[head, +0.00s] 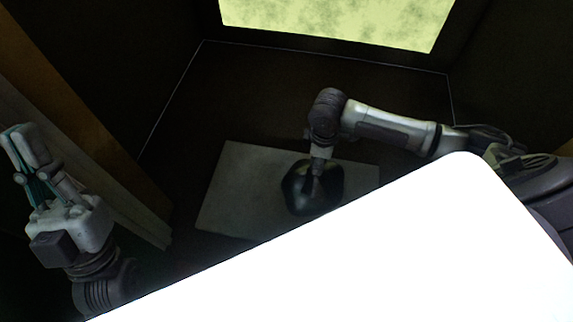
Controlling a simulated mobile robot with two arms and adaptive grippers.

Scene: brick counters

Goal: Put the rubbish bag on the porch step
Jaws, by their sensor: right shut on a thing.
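The rubbish bag (298,192) is black, glossy and rounded. It is over the pale grey slab of the porch step (235,185), within its outline; I cannot tell whether it touches the slab. My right gripper (316,172) points down and is shut on the top of the bag, covering part of it. My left gripper (25,145) is far to the left, away from the bag, with its fingers pointing up, apart and empty.
A large bright white surface (360,255) fills the lower right and hides the slab's front edge. A brown and grey upright panel (85,130) stands at the left. A lit yellow-green opening (340,18) is at the back. Dark floor surrounds the slab.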

